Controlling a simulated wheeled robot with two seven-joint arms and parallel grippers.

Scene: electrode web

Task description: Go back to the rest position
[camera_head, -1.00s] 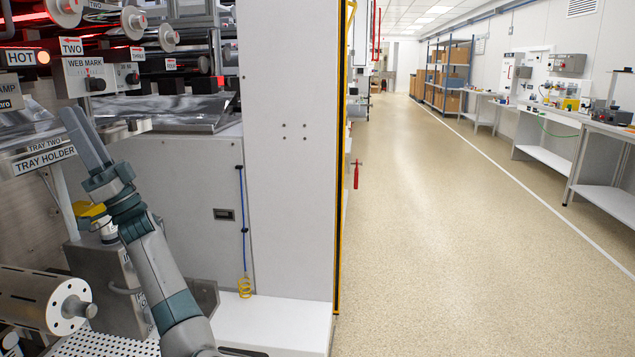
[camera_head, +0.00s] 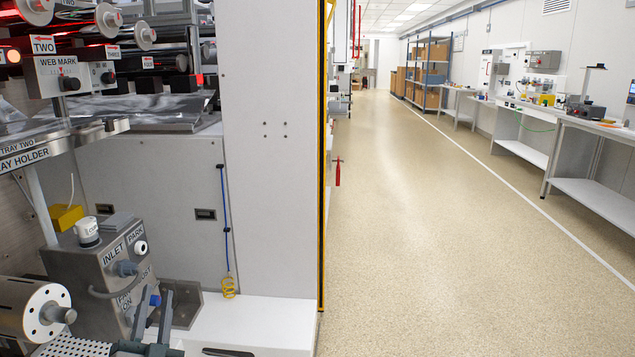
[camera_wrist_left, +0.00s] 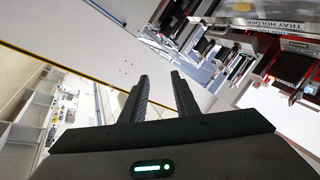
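My left gripper (camera_head: 154,304) is low at the bottom left of the head view, in front of the grey box marked INLET and PARK (camera_head: 100,270). Its two fingers point up and stand apart with nothing between them. In the left wrist view the gripper (camera_wrist_left: 159,78) also shows both fingers spread and empty. Most of the left arm is below the frame. My right gripper is in neither view.
The machine with its tray holder (camera_head: 30,155) and white panel (camera_head: 268,200) fills the left. A perforated roller (camera_head: 30,312) sits near the gripper at the lower left. The aisle floor (camera_head: 430,230) on the right is clear, with benches (camera_head: 600,190) along the wall.

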